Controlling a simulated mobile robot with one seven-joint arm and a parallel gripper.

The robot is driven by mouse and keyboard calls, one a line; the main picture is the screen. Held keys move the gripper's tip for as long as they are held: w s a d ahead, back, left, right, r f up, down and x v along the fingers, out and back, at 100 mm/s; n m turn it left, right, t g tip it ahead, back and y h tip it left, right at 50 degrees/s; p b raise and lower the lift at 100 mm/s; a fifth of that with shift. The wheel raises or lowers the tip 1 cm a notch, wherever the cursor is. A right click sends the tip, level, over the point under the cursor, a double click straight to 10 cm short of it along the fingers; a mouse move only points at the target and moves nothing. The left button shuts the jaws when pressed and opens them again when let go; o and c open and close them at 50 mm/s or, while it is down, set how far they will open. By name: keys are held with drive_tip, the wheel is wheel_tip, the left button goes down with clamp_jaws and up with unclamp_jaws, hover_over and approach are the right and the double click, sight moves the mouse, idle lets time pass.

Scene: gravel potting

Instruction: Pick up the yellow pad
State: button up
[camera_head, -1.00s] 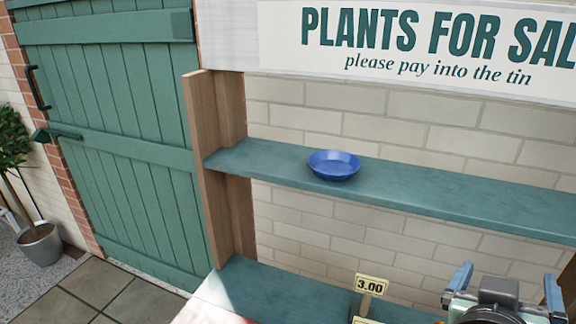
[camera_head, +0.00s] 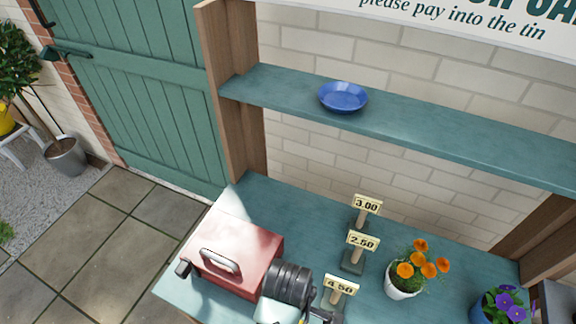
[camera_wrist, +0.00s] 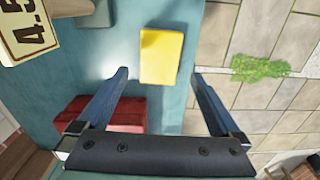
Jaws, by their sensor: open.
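The yellow pad (camera_wrist: 162,57) lies flat on the teal counter (camera_wrist: 172,112) near its edge, in the wrist view. My gripper (camera_wrist: 160,76) is open and empty, its two blue fingers spread to either side of the pad's near end in the picture. I cannot tell how high above the pad the fingers are. In the head view the pad does not show, and my dark wrist covers part of the counter's front.
A red box (camera_head: 238,246) stands on the counter beside my wrist. Price signs reading 3.00 (camera_head: 368,205), 2.50 (camera_head: 362,241) and 4.50 (camera_head: 341,287) stand to its right. Orange flowers (camera_head: 420,262) grow in a white pot. A blue dish (camera_head: 343,97) sits on the shelf.

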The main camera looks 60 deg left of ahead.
drive_tip(key=shift+f+p, duration=0.45)
drive_tip(key=shift+f, duration=3.1)
drive_tip(key=c, duration=1.3)
drive_tip(key=shift+o, duration=0.2)
wheel_tip(320, 180, up, 10)
drive_tip(key=o, duration=0.7)
drive_tip(key=c, duration=0.5)
drive_tip(key=shift+w, duration=0.15)
